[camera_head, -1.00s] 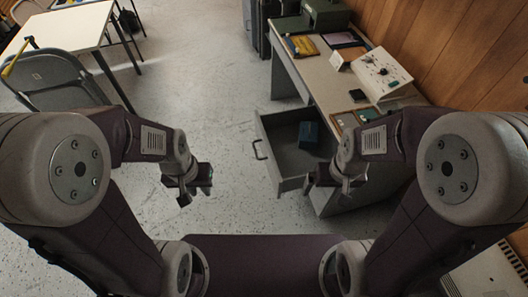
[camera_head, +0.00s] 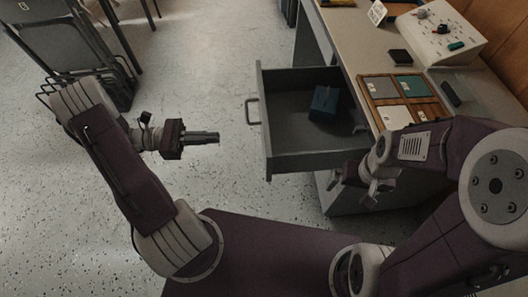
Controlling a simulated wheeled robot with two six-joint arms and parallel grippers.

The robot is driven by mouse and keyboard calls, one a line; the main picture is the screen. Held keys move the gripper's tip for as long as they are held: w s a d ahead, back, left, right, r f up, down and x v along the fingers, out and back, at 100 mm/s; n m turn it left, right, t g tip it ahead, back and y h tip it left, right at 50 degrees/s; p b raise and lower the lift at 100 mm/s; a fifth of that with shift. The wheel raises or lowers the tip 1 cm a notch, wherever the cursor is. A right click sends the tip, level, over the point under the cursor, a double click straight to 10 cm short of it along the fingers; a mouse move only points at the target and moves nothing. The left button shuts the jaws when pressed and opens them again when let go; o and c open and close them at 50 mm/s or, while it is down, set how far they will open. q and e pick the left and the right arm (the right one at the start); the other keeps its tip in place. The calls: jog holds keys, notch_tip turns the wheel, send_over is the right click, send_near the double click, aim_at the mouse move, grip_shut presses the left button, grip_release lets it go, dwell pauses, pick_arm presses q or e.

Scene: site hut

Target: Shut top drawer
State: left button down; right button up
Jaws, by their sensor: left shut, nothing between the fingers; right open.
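The top drawer (camera_head: 284,163) of the grey desk (camera_head: 338,205) is pulled out to the left. Its handle (camera_head: 252,111) is on the left-hand front panel. A dark blue box (camera_head: 324,103) lies inside the drawer. My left gripper (camera_head: 217,138) is shut and empty, pointing right, with a gap between its tips and the drawer front, a little nearer to me than the handle. My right gripper (camera_head: 351,190) is open, beside the near side of the drawer and the desk; it holds nothing that I can see.
The desk top carries a tray of coloured cards (camera_head: 403,97), a white control box (camera_head: 438,35) and a small black box (camera_head: 399,56). Folded grey chairs (camera_head: 65,45) stand at upper left.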

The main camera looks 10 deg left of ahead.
pick_arm(q)
jog(key=w+d+b, duration=0.1)
jog(key=d+b, duration=0.1)
jog(key=d, duration=0.4)
jog(key=w+d+f+t+b, duration=0.1)
jog(key=d+b, duration=0.1)
jog(key=d, duration=0.3)
jog(key=shift+w+d+f+n, duration=0.25)
jog(key=shift+w+d+n, duration=0.15)
pick_arm(e)
jog(key=f, duration=0.5)
jog(key=shift+s+a+f, duration=0.15)
jog(key=shift+s, duration=0.1)
pick_arm(q)
jog(key=shift+d, duration=0.1)
